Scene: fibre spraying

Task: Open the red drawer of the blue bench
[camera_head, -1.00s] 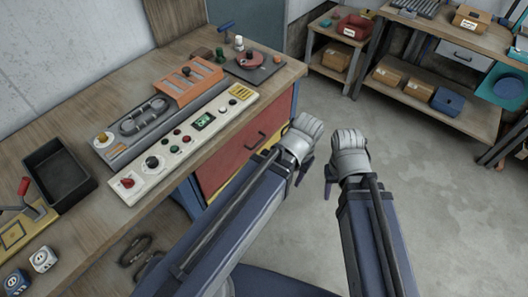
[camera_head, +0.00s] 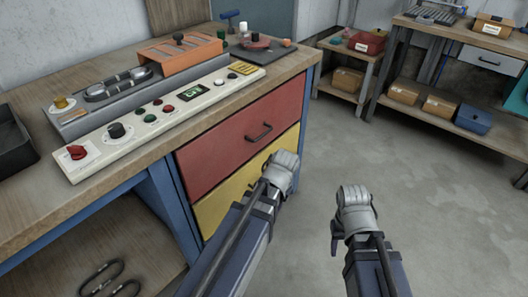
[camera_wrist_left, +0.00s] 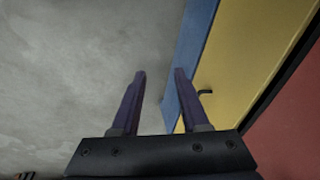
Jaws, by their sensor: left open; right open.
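The blue bench (camera_head: 165,205) stands on the left in the head view. Its red drawer (camera_head: 225,150) looks shut, its front flush with the frame, with a dark bar handle (camera_head: 258,132). A yellow drawer (camera_head: 225,202) lies below it, partly hidden by my left arm. My left gripper (camera_wrist_left: 160,72) is open and empty in the left wrist view, beside the blue frame; yellow and red (camera_wrist_left: 292,138) fronts show to its right. In the head view the left wrist is below and right of the red drawer's handle, apart from it. My right gripper (camera_head: 336,235) hangs empty over the floor.
The wooden benchtop (camera_head: 215,118) carries a white control panel (camera_head: 150,125), an orange-topped device (camera_head: 180,55) and a black tray (camera_head: 15,140). Shelves with boxes (camera_head: 440,105) stand at the back right. The grey floor (camera_head: 410,190) in front of the drawers is clear.

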